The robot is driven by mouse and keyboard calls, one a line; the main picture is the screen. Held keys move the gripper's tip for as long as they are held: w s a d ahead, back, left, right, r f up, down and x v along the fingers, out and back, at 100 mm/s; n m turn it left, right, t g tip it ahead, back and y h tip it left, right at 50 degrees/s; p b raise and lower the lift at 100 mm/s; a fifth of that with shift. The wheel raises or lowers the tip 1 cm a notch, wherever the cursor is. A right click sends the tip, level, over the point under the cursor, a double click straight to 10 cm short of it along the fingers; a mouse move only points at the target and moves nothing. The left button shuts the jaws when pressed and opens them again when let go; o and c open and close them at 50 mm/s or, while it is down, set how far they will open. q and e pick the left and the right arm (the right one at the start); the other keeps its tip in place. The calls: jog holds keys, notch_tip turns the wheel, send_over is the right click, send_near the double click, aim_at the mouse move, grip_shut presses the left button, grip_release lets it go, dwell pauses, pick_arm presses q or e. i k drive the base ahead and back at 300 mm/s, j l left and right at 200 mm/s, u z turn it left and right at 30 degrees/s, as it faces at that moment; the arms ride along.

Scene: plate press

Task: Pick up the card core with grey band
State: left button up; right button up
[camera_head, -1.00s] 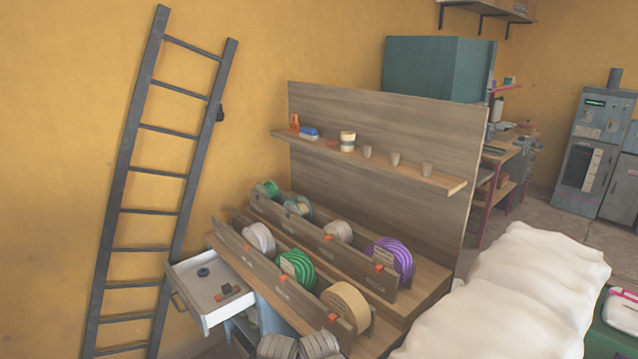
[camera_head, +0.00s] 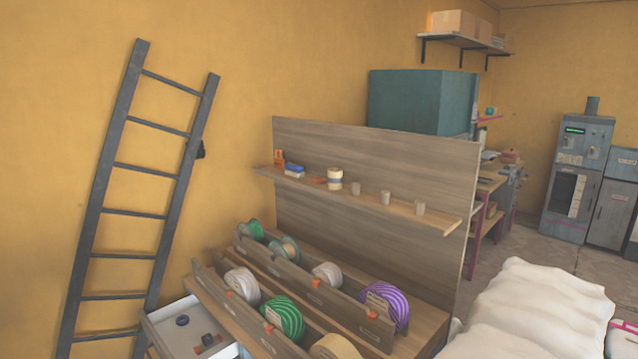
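I cannot make out for certain a card core with a grey band. A cream cylinder (camera_head: 335,174) with a darker band around it stands on the wooden wall shelf (camera_head: 440,224). Three small plain grey-brown cups or cores (camera_head: 357,195) stand in a row to its right. Spools sit in the wooden racks below: a green-striped one (camera_head: 283,316), a purple one (camera_head: 388,306), pale ones (camera_head: 242,286) and a tan one (camera_head: 335,347) cut by the lower edge. Neither of my grippers is in view.
An open drawer (camera_head: 160,322) with small items juts out at lower left, near a dark ladder (camera_head: 118,165) leaning on the wall. White sacks (camera_head: 530,310) lie at lower right. Open floor (camera_head: 525,235) shows before the grey machine cabinet (camera_head: 580,180).

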aim_at(335, 174)
jog(key=i+j, duration=0.2)
jog(key=j, duration=0.2)
jog(key=i+j, duration=0.2)
jog(key=j, duration=0.2)
jog(key=i+j, duration=0.2)
jog(key=j, duration=0.2)
jog(key=i+j, duration=0.45)
jog(key=j, duration=0.3)
jog(key=i+j, duration=0.2)
jog(key=j, duration=0.2)
jog(key=i+j, duration=0.2)
jog(key=j, duration=0.2)
jog(key=i+j, duration=0.2)
jog(key=j, duration=0.2)
jog(key=j+z, duration=0.1)
jog(key=z, duration=2.2)
jog(key=j, duration=0.1)
